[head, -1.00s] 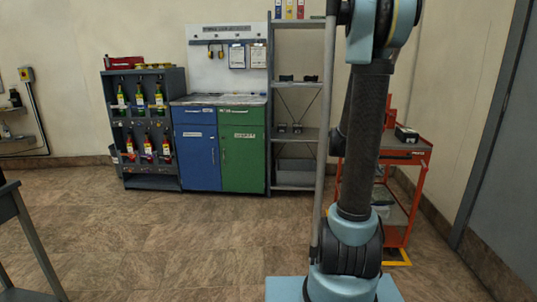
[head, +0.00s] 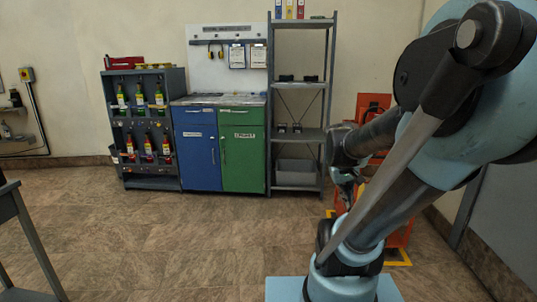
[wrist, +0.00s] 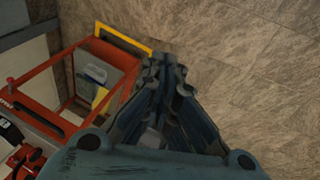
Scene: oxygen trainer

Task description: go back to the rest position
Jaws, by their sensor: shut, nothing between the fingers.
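My gripper (wrist: 165,65) shows in the wrist view with its fingers together and nothing between them. It points down over bare floor (wrist: 235,60). In the head view my gripper (head: 347,192) is small and partly hidden by my own arm, which is folded on the right side of the picture. The gripper hangs in front of the red cart and to the right of the grey shelf.
The red cart (wrist: 62,58) stands close on the left of my gripper in the wrist view. A grey shelf (head: 297,133), a blue and green cabinet (head: 241,160) and a bottle rack (head: 153,183) stand along the wall. The middle floor (head: 180,235) is clear.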

